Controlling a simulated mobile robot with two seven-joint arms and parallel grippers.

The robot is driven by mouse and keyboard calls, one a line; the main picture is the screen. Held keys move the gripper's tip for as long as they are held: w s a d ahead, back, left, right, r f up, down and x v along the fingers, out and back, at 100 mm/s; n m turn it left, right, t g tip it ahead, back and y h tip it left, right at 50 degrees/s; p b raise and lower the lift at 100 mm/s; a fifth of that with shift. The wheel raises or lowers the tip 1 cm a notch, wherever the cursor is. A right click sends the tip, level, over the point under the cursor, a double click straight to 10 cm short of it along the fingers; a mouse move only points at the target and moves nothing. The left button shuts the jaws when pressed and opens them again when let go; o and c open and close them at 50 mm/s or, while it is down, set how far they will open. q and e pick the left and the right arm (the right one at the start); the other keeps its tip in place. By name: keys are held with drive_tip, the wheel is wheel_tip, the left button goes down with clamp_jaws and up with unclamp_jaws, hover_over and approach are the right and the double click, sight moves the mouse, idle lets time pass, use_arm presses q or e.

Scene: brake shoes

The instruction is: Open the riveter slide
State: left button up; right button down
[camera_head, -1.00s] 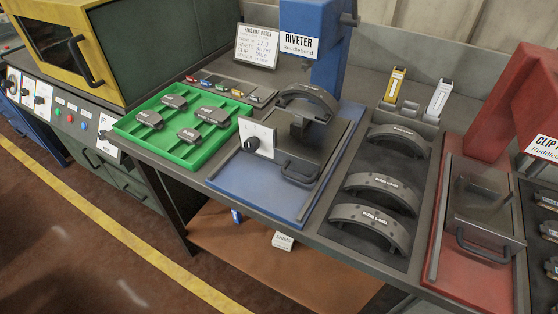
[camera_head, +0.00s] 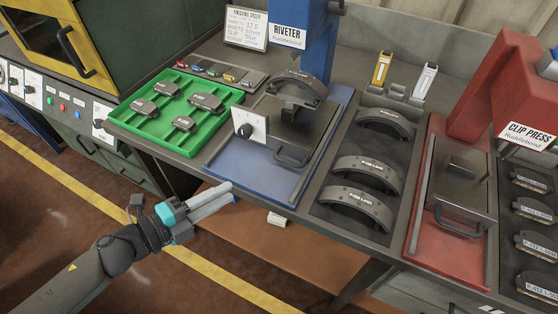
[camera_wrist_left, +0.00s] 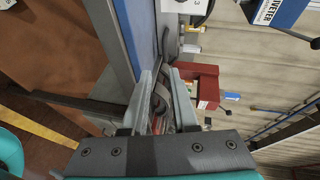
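The blue riveter (camera_head: 305,45) stands at the back of the bench. Its grey slide (camera_head: 304,130) sits on a blue base (camera_head: 245,178), with a dark bar handle (camera_head: 291,156) at the front. A curved brake shoe (camera_head: 298,86) rests on the slide's holder. A white plate with a black knob (camera_head: 249,128) is at its left side. My left gripper (camera_head: 232,192) is in front of the bench edge, below and left of the handle, apart from it. Its fingers are parted with nothing between them, as the left wrist view (camera_wrist_left: 160,75) shows. My right gripper is out of view.
A green tray (camera_head: 190,146) with several pads lies left of the riveter. Several brake shoes lie in a dark tray (camera_head: 330,213) to its right, beside the red clip press (camera_head: 437,255). The floor before the bench is open.

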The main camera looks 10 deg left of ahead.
sight(279, 174)
use_arm(q)
drive_tip(key=shift+m+h, duration=0.3)
drive_tip(key=x, duration=1.5)
drive_tip(key=shift+s+d+r, duration=0.1)
drive_tip(key=shift+d+r, duration=0.2)
drive_tip(key=shift+d, duration=0.1)
clamp_jaws()
idle(0.7)
